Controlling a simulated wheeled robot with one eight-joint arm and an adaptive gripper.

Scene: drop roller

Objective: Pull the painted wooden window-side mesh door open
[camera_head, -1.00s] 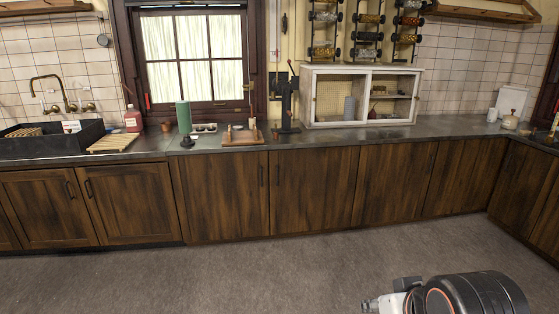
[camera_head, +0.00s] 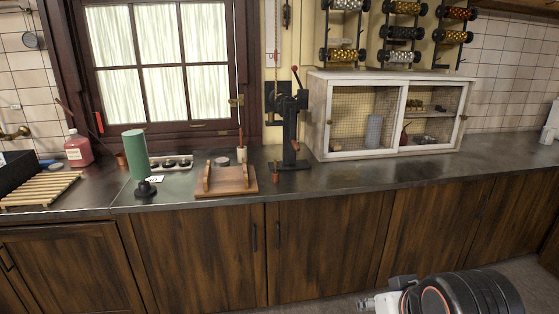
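A white-painted wooden cabinet (camera_head: 385,76) stands on the counter to the right of the window. Its window-side mesh door (camera_head: 401,118) is the left one of two framed doors and appears shut. A grey cylinder (camera_head: 374,131) shows behind its mesh. The right door (camera_head: 462,118) also appears shut, with small items on a shelf behind it. Only part of my arm shows, at the bottom right, in front of the lower cupboards and well away from the cabinet. My gripper is not visible.
A black lever press (camera_head: 290,130) stands just left of the cabinet. Left of it are a wooden stand (camera_head: 228,180), a green cylinder (camera_head: 135,155) and a red bottle (camera_head: 78,149). The counter (camera_head: 370,174) before the cabinet is clear.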

